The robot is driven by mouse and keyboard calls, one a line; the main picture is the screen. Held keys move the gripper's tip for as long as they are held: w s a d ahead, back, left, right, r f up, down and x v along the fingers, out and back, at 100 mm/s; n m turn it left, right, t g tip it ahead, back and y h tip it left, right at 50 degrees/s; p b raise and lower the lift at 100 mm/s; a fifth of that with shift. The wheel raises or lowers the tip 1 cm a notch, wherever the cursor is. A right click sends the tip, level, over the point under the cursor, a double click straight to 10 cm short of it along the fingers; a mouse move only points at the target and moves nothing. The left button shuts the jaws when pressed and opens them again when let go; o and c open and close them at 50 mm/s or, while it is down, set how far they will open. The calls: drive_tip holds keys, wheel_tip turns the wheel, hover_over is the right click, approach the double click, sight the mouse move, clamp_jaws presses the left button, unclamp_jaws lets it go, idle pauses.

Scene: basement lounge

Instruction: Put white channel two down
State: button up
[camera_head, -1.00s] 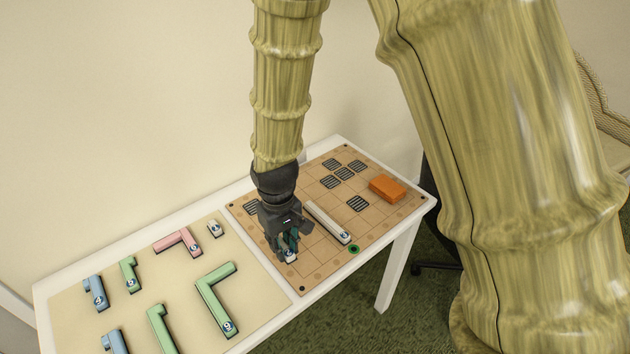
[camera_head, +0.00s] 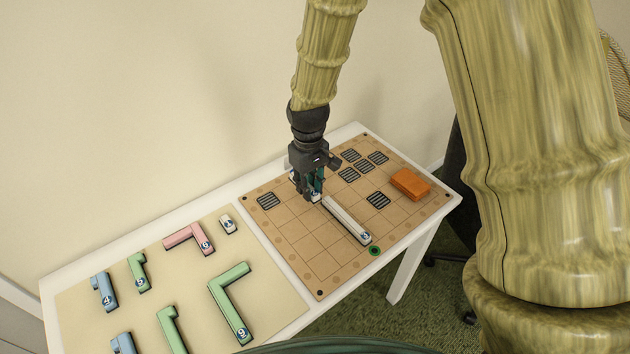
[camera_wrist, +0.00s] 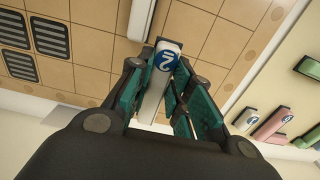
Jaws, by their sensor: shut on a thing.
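White channel two is a white piece with a blue disc marked 2 (camera_wrist: 166,56). My gripper (camera_wrist: 160,80) is shut on it, with a teal finger on each side. In the head view my gripper (camera_head: 314,190) points down over the back part of the tan grid board (camera_head: 303,247). The white end of channel two (camera_head: 316,197) shows below the fingers, beside the far end of a long white bar (camera_head: 347,221). The rest of it is hidden by the fingers. I cannot tell whether it touches the board or the bar.
The board also bears an orange block (camera_head: 410,184), several dark slatted tiles (camera_head: 378,200) and a green ring (camera_head: 375,251) at the front edge. Left of it, a beige mat (camera_head: 190,285) holds blue, green, pink and white pieces. The board's front left squares are clear.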

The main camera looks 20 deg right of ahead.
drive_tip(key=shift+w+d+f, duration=0.15)
drive_tip(key=shift+w+d, duration=0.5)
drive_tip(key=shift+w, duration=0.35)
drive_tip(key=shift+w+d+f, duration=0.1)
drive_tip(key=shift+w+d, duration=0.55)
drive_tip(key=shift+w, duration=0.3)
drive_tip(key=shift+f+p, duration=0.5)
drive_tip(key=shift+f, duration=1.2)
drive_tip(key=shift+f, duration=0.1)
drive_tip(key=o, duration=0.9)
wheel_tip(320, 180, up, 12)
drive_tip(key=shift+b, duration=0.35)
